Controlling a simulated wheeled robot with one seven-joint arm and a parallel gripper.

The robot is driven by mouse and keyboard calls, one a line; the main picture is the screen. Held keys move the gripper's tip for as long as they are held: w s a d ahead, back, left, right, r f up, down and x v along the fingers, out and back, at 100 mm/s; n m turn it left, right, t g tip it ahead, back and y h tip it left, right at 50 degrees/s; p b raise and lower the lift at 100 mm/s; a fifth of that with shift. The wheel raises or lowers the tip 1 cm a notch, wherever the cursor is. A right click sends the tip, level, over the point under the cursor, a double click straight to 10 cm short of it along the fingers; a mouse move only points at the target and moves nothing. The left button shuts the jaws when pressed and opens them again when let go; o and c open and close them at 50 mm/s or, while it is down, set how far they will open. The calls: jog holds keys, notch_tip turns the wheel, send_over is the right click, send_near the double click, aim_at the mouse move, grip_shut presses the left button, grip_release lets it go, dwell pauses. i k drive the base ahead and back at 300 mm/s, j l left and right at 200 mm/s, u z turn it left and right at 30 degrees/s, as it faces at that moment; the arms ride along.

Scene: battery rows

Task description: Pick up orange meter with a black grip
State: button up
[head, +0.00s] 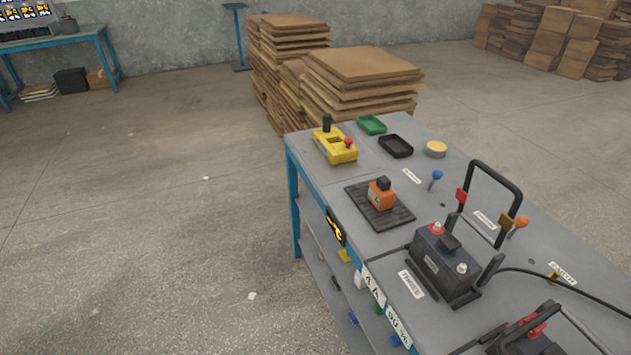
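The orange meter (381,198) is a small boxy thing with a black grip (384,182) on its top. It stands upright on a dark ribbed mat (402,221) near the left edge of the grey workbench. Nothing touches it from above and its front and top are in plain sight. My gripper is not in view.
The workbench (457,173) also bears a yellow device (335,147), a green tray (371,124), a black tray (395,146), a yellow disc (436,149) and a black battery (446,264) with a tall handle. Cardboard stacks (362,64) stand behind.

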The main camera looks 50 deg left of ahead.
aim_at(381, 195)
jog(key=u, duration=1.1)
